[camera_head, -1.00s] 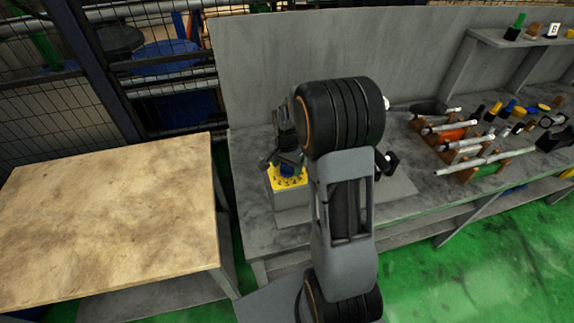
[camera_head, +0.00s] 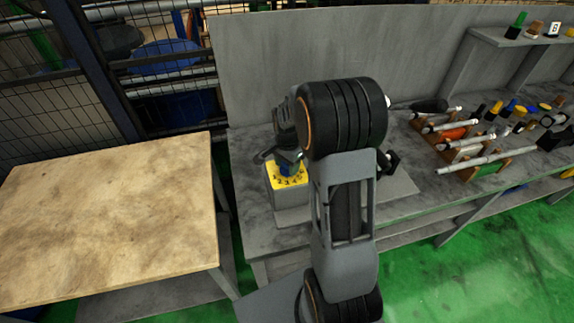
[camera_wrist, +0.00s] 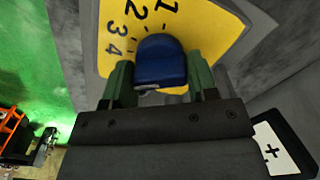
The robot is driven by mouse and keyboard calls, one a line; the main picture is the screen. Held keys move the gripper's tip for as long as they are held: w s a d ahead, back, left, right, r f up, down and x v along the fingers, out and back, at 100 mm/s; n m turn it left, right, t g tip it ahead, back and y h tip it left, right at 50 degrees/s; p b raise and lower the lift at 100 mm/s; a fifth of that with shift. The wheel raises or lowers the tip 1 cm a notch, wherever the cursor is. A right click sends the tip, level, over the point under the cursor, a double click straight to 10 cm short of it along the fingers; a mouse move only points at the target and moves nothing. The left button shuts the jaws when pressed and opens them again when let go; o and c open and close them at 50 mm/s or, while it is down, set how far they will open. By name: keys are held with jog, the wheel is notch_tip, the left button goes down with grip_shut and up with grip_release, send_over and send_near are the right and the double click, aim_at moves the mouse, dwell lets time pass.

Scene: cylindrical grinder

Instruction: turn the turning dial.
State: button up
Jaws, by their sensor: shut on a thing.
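The turning dial is a blue knob (camera_wrist: 162,58) on a yellow plate (camera_wrist: 226,28) marked with black numbers; 1, 2, 3 and 4 show in the wrist view. My gripper (camera_wrist: 160,80) has one green finger on each side of the knob and is shut on it. In the head view the blue knob (camera_head: 288,165) is partly covered by my gripper. The yellow plate (camera_head: 287,179) tops a grey box (camera_head: 291,199) on the workbench. My arm hides the area right of the box.
The grey workbench (camera_head: 245,215) has a back panel behind my arm. Racks of tools (camera_head: 470,165) stand to the right. A separate wooden-topped table (camera_head: 110,220) is at the left. A label with a plus sign (camera_wrist: 272,150) shows at the lower right of the wrist view.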

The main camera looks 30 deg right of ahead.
jog(key=shift+m+b, duration=0.35)
jog(key=shift+m, duration=1.45)
jog(key=o, duration=0.9)
notch_tip(320, 180, up, 14)
jog(key=b, duration=0.1)
jog(key=shift+f, duration=0.1)
